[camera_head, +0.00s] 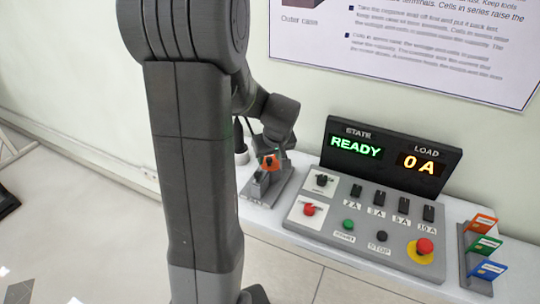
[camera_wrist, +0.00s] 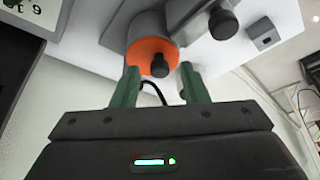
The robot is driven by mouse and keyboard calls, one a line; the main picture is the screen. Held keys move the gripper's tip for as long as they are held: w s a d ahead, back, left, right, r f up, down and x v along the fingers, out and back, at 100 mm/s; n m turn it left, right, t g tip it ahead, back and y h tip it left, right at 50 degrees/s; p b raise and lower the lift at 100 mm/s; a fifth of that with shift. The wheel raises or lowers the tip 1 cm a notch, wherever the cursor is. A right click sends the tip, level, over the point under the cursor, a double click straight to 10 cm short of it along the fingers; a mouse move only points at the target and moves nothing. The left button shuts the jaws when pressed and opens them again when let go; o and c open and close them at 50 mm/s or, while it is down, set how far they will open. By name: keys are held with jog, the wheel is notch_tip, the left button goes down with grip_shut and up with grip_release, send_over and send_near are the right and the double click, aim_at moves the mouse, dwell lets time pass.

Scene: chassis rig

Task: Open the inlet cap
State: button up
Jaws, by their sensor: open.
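The inlet cap appears to be the orange round face (camera_wrist: 143,53) with a black knob (camera_wrist: 160,65) on the end of a grey cylinder in the wrist view. The same orange part (camera_head: 268,161) is small in the head view, on a grey stand (camera_head: 262,188) at the left end of the bench. My gripper (camera_wrist: 160,88) is open, its two green fingers pointing at the orange face. The knob shows between the fingertips, and I see no clear contact. In the head view my arm's end is just above the orange part and the fingers cannot be made out.
A grey control panel (camera_head: 372,230) with knobs, switches and a red button (camera_head: 424,246) stands right of the stand. Its display (camera_head: 390,157) reads READY and 0 A. Several coloured cards (camera_head: 484,245) stand in a rack at the right. A wall is close behind.

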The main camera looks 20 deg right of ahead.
aim_at(277, 165)
grip_shut()
jog(key=shift+d, duration=0.1)
jog(key=n+b, duration=0.1)
jog(key=d+n+y+b, duration=0.1)
jog(key=b, duration=0.1)
jog(key=shift+s+d+f, duration=0.1)
jog(key=shift+s+f, duration=0.15)
jog(key=shift+s, duration=0.15)
jog(key=n+b, duration=0.1)
jog(key=d+n+y+b, duration=0.1)
jog(key=n, duration=0.1)
jog(key=shift+s+d+b, duration=0.25)
jog(key=shift+s+b, duration=0.1)
jog(key=shift+s, duration=0.05)
jog(key=shift+w+d+r+n+g+y+b, duration=0.15)
jog(key=shift+d+n+g+y, duration=0.3)
jog(key=shift+d+n, duration=0.75)
jog(key=shift+s+d+n+g+y+b, duration=0.1)
jog(key=shift+d+n+g+y, duration=0.4)
jog(key=shift+n, duration=1.3)
jog(key=shift+w+d+r+n+g+y+b, duration=0.15)
jog(key=shift+d+n+g+y, duration=0.2)
jog(key=shift+d+n, duration=0.9)
jog(key=shift+a+n, duration=0.25)
jog(key=shift+a, duration=0.05)
